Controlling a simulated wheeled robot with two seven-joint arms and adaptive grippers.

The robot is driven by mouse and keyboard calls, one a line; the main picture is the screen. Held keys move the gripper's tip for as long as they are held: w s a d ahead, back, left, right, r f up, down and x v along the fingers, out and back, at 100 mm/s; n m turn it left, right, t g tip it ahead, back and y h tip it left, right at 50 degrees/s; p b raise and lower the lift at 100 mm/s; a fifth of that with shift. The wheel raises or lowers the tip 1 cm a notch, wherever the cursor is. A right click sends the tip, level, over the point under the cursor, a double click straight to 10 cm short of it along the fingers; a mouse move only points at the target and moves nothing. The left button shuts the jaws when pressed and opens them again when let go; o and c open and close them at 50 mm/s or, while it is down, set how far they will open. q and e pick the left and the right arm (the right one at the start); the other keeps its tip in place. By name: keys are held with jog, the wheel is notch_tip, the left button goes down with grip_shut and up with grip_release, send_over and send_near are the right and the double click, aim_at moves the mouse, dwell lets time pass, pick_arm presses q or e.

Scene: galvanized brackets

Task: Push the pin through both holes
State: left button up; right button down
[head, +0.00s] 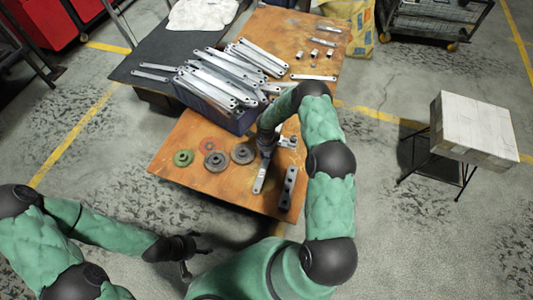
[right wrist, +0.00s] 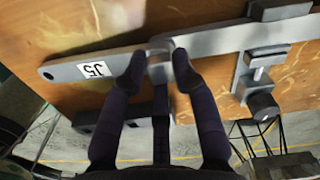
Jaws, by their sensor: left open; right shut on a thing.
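My right gripper (right wrist: 158,62) is shut on a small grey piece, apparently the pin (right wrist: 160,70), over the place where two flat metal brackets meet. The bracket labelled J5 (right wrist: 65,72) reaches left in the right wrist view; the other bracket (right wrist: 230,38) reaches right. The fingers hide both holes, so how deep the pin sits cannot be told. In the head view the J5 bracket (head: 260,181) lies on the wooden table, and my right gripper (head: 267,145) is above its far end. My left gripper (head: 190,256) is open and empty, off the table's near left side.
A clamp (right wrist: 260,80) sits on the right-hand bracket. A dark bar with holes (head: 288,188) lies beside the J5 bracket. Discs (head: 216,160) lie to the left. A box heaped with brackets (head: 215,108) stands behind. A white-topped stand (head: 474,125) is at right.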

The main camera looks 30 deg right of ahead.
jog(key=c, duration=0.9)
grip_release()
notch_tip(320, 180, up, 12)
